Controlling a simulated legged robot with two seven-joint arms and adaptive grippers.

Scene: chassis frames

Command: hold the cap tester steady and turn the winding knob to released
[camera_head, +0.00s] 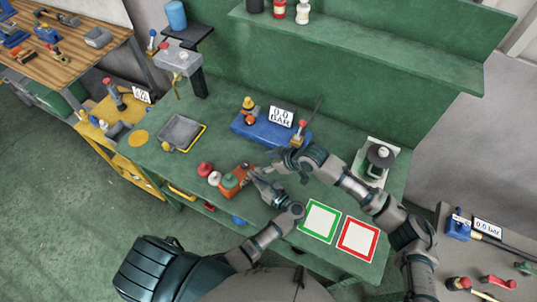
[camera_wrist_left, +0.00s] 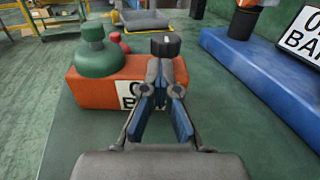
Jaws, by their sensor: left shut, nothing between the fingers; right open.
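An orange block (camera_head: 241,173), likely the cap tester, stands near the bench's front edge. In the left wrist view the orange block (camera_wrist_left: 92,91) carries a green dome-shaped cap (camera_wrist_left: 95,58), a partly hidden white BAR label (camera_wrist_left: 126,92) and a black knob (camera_wrist_left: 165,45) with a pale mark, possibly the winding knob. The green cap also shows in the head view (camera_head: 230,181). My left gripper (camera_head: 258,178) is shut and empty at the block's near right side; its blue pads (camera_wrist_left: 163,108) hide part of the block. My right gripper (camera_head: 268,168) is open close beside the block; its fingertips are small and unclear.
A blue device (camera_head: 262,132) with a 0.0 BAR display stands behind. Red and white round parts (camera_head: 205,169) lie left of the block. A grey tray (camera_head: 181,131) is further left. Green (camera_head: 321,208) and red (camera_head: 359,226) framed squares lie to the right.

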